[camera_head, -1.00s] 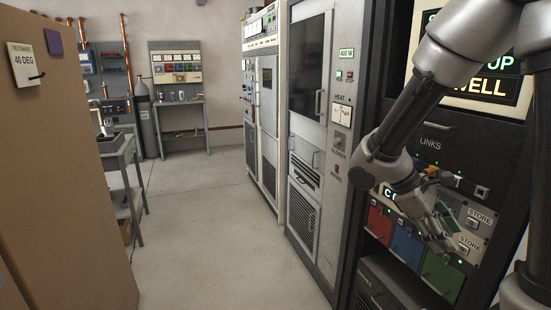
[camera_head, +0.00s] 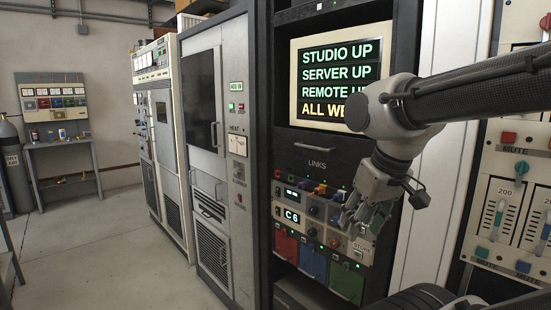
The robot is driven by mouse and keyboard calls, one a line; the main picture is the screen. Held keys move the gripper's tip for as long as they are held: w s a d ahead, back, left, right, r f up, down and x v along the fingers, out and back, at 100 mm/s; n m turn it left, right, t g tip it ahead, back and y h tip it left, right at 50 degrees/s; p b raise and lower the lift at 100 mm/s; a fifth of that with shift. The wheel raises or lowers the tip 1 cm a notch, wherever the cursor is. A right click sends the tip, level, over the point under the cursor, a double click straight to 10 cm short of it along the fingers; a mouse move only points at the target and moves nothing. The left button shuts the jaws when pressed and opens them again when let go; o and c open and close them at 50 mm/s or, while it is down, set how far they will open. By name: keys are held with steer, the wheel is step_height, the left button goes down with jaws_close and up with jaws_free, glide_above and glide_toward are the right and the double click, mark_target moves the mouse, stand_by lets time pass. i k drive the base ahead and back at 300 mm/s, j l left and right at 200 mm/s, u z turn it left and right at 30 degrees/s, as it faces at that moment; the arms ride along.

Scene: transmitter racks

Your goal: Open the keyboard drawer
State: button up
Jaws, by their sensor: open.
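A dark drawer front (camera_head: 335,160) sits in the rack under the screen, with a slim handle near its top edge and the word LINKS below it. It looks closed and is probably the keyboard drawer, though no keyboard shows. My gripper (camera_head: 358,222) is below and right of it, in front of the panel of knobs and small displays. Its fingers are open and point down, and I see nothing held. My wrist and forearm cover the right end of the drawer front. I cannot tell whether the fingers touch the panel.
The screen (camera_head: 340,75) above shows several status lines. Red, blue and green modules (camera_head: 313,262) are below the panel. A fader console (camera_head: 508,215) stands close on the right. Grey cabinets (camera_head: 208,130) stand on the left, with clear floor (camera_head: 110,255) before them.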

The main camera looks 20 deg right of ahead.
mark_target(340, 141)
steer(key=i+j, duration=0.9)
steer(key=i, duration=0.2)
steer(key=i+j+z, duration=0.8)
steer(key=j, duration=0.25)
steer(key=z, duration=2.1)
steer(key=j+z, duration=0.2)
steer(key=z, duration=0.25)
steer(key=k+j+z, duration=0.15)
steer(key=z, duration=0.25)
steer(key=k+j+z, duration=0.15)
steer(key=z, duration=0.3)
